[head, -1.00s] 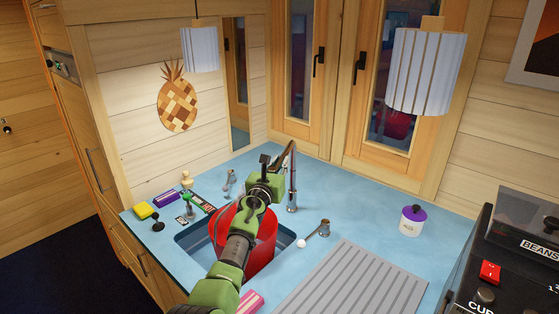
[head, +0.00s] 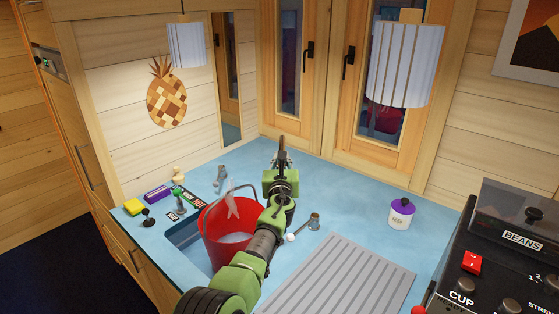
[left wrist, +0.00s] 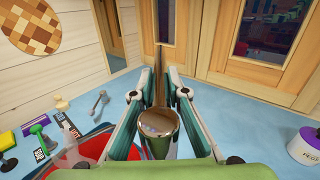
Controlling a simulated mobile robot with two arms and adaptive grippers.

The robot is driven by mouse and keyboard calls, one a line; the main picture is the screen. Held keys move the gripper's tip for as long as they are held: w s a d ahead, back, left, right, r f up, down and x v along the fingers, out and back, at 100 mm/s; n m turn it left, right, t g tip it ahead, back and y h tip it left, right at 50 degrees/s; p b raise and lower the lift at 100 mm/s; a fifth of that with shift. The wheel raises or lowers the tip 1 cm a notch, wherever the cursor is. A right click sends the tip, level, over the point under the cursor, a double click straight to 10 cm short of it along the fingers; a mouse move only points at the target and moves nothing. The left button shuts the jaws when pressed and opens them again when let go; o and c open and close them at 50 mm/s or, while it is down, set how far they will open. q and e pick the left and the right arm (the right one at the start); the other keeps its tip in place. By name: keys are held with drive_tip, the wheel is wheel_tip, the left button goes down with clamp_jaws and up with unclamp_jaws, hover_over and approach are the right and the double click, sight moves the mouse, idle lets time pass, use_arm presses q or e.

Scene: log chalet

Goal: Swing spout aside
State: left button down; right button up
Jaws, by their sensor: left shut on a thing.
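The metal spout (left wrist: 158,125) lies between the two fingers of my left gripper (left wrist: 157,82), which is shut on it. In the head view the spout (head: 282,144) shows as a dark strip beyond my left gripper (head: 282,162), over the counter behind and right of the sink. Its base is hidden by my arm. A red bucket (head: 216,228) stands in the sink (head: 184,244), with its handle raised and pale content inside. The space right above the bucket is clear of the spout. My right gripper is not in view.
Tap handles (head: 314,222) stand on the blue counter (head: 340,192). A ribbed drainer (head: 345,280) lies in front right. A white jar with a purple lid (head: 402,213) stands at right, near a black machine (head: 500,255).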

use_arm(q)
drive_tip(key=shift+d, duration=0.1)
idle(0.3)
drive_tip(key=c, duration=2)
unclamp_jaws()
drive_tip(key=shift+o, duration=0.2)
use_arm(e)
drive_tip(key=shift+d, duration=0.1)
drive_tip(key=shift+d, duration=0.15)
